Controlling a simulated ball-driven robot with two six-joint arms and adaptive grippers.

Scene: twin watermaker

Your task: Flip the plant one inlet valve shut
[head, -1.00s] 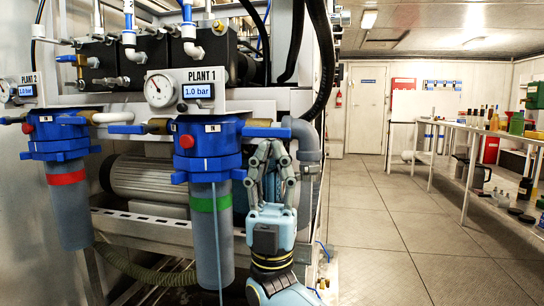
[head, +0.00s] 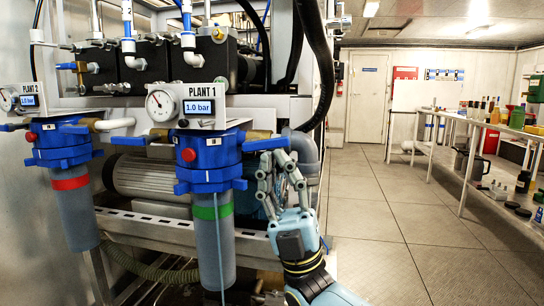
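The plant one filter housing (head: 212,158) is blue, with a green band and a grey bowl, below the PLANT 1 sign. A blue lever (head: 130,140) lies about level on its left, by a brass fitting. Another blue lever (head: 268,144) lies about level on its right, by a brass fitting and a grey elbow pipe. I cannot read which side is the inlet. My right gripper (head: 276,156) is open and empty, fingers upward, just below and in front of the right lever; contact cannot be told. My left gripper is out of view.
The plant one gauge (head: 162,105) stands beside a display (head: 199,108) reading 1.0 bar. The plant two housing (head: 64,150), with a red band, hangs at left. Black hoses and a frame post stand behind my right gripper. Open floor (head: 375,225) and a shelf (head: 480,130) lie right.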

